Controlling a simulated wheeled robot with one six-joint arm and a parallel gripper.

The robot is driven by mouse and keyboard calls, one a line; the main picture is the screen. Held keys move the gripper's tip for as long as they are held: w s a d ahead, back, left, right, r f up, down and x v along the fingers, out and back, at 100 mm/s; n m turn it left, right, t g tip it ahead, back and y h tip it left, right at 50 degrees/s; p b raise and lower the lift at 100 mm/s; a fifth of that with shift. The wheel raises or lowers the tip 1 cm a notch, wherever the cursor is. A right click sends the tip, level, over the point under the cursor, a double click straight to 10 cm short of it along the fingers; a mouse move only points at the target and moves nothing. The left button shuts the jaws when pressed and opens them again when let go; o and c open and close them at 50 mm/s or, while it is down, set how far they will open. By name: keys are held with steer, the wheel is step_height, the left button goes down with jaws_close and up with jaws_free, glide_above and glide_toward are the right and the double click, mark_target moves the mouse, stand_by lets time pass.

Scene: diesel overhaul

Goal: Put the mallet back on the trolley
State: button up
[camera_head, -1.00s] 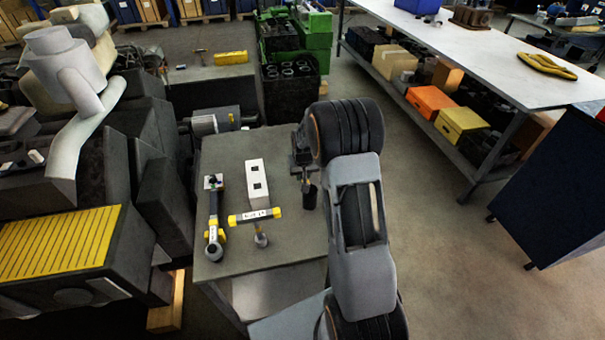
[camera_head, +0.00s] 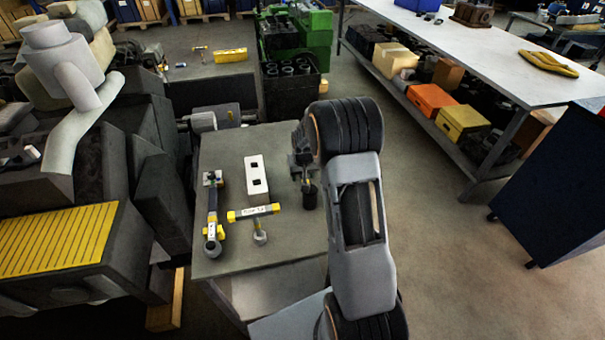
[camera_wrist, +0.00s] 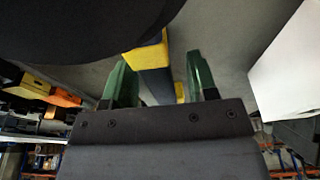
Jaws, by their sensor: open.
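The mallet (camera_head: 310,196) appears as a dark, round-headed tool directly below my gripper (camera_head: 304,168), at the right side of the grey trolley top (camera_head: 285,255). It looks upright with its head down; whether it touches the top is hard to tell. In the wrist view, the green fingers of my gripper (camera_wrist: 158,65) are apart, on either side of a yellow and dark blue handle (camera_wrist: 155,82). A large dark round shape at that view's top, likely the mallet head, hides part of the handle.
A white block (camera_head: 256,178) with square holes, a T-shaped yellow-ended tool (camera_head: 254,212) and a long yellow-and-dark tool (camera_head: 212,220) lie left of my gripper on the trolley. An engine stands left; a white workbench (camera_head: 460,45) stands right.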

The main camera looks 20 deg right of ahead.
steer(key=b+v, duration=0.2)
steer(key=v, duration=1.2)
steer(key=s+a+r, duration=0.1)
steer(key=s+a, duration=0.2)
steer(key=s, duration=0.4)
steer(key=s+a+r+n, duration=0.1)
steer(key=s+a, duration=0.2)
steer(key=s, duration=0.4)
steer(key=s+a+r+n+t, duration=0.1)
steer(key=s+a, duration=0.3)
steer(key=s, duration=0.3)
steer(key=shift+r, duration=0.35)
steer(key=shift+s, duration=0.15)
